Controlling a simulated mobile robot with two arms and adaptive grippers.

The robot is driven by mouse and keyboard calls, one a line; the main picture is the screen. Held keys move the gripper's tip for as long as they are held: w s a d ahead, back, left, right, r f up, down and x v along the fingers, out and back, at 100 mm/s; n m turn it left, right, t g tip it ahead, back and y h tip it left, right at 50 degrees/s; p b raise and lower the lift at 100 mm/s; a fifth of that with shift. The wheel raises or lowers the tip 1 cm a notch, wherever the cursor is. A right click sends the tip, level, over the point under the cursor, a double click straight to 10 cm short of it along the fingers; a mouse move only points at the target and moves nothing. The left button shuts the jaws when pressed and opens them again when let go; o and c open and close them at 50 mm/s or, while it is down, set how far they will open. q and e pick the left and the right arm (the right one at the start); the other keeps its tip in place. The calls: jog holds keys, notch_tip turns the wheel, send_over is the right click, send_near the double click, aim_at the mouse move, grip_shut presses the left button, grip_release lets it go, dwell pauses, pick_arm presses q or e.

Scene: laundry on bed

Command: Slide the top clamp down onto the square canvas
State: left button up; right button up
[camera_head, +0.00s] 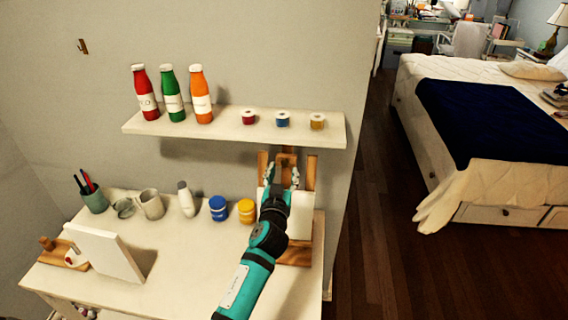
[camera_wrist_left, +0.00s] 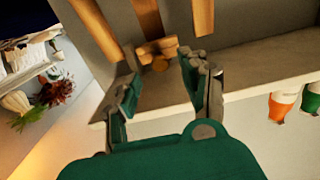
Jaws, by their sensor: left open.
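A wooden easel (camera_head: 312,172) stands at the right end of the white table, partly under the shelf. A white square canvas (camera_head: 302,218) rests on it, largely hidden behind my left arm. The top clamp is a small wooden block on the middle post; it shows in the wrist view (camera_wrist_left: 155,48) with a round knob below it. My left gripper (camera_head: 282,176) is open at the top of the easel. In the wrist view its fingers (camera_wrist_left: 162,82) are spread on both sides of the clamp's line, with the clamp beyond the tips. I cannot tell whether they touch. My right gripper is out of view.
A wall shelf (camera_head: 190,130) with several bottles and small jars hangs just above the gripper. The table (camera_head: 185,240) holds cups, paint jars and a leaning white panel (camera_head: 108,254). A bed (camera_head: 480,185) stands at the right across open floor.

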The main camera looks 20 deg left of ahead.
aim_at(285, 164)
pick_arm(q)
jog(key=shift+x, duration=1.65)
grip_shut()
